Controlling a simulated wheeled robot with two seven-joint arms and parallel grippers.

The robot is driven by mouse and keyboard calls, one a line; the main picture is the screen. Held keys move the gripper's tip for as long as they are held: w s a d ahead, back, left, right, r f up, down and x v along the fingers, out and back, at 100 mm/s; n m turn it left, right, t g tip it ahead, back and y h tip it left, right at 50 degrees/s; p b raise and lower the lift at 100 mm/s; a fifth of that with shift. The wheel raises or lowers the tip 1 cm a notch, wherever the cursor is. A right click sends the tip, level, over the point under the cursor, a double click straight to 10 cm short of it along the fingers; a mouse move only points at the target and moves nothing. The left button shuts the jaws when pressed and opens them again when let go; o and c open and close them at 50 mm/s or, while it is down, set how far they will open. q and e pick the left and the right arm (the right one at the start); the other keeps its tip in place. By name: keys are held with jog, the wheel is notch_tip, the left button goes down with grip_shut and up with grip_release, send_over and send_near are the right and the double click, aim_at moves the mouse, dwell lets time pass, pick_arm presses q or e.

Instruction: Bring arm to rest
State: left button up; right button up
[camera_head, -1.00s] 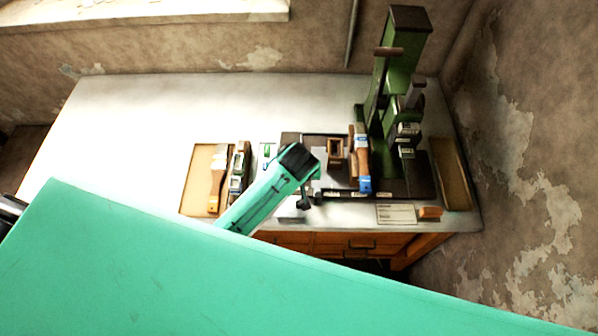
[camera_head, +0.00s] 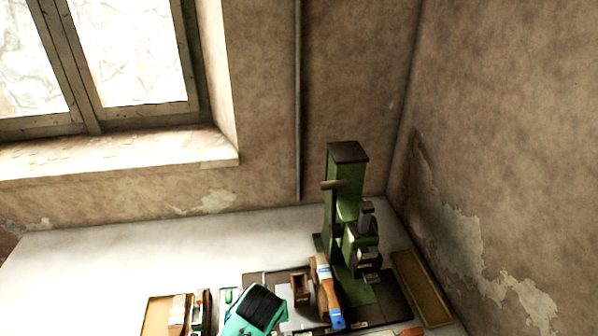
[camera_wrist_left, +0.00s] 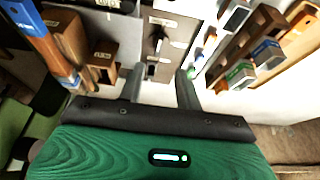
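My left arm's teal wrist with a dark cap (camera_head: 260,303) shows at the bottom edge of the head view, over the front of the bench. Its fingers are out of that picture. In the left wrist view my left gripper (camera_wrist_left: 160,71) has its two grey fingers apart with nothing between them. A dark tray surface with small labels lies beyond the fingertips. My right gripper is in neither view.
A green handwheel press (camera_head: 350,225) stands on the bench right of my wrist. A shallow wooden tray (camera_head: 420,285) lies far right. The bench's back left (camera_head: 110,260) is clear.

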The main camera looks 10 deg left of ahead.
pick_arm(q)
jog(key=s+a+r+m+h, duration=0.1)
jog(key=s+a+m, duration=0.3)
jog(key=s, duration=0.7)
jog(key=s+a+r+m+h, duration=0.15)
jog(key=s+a, duration=0.35)
jog(key=s, duration=0.6)
notch_tip(320, 180, down, 31)
jog(key=g+b, duration=0.2)
jog(key=b, duration=0.1)
jog(key=s+a+f+b, duration=0.1)
jog(key=s+f, duration=0.8)
jog(key=f, duration=0.4)
jog(key=s+a+f+g+y+b, duration=0.1)
jog(key=s+a+f+b, duration=0.1)
jog(key=s+f, duration=0.8)
notch_tip(320, 180, down, 3)
jog(key=shift+s+a+b, duration=0.15)
jog(key=shift+a+b, duration=0.1)
jog(key=shift+b, duration=0.05)
jog(key=shift+o, duration=0.2)
jog(key=shift+d+m, duration=0.1)
jog(key=shift+m, duration=0.15)
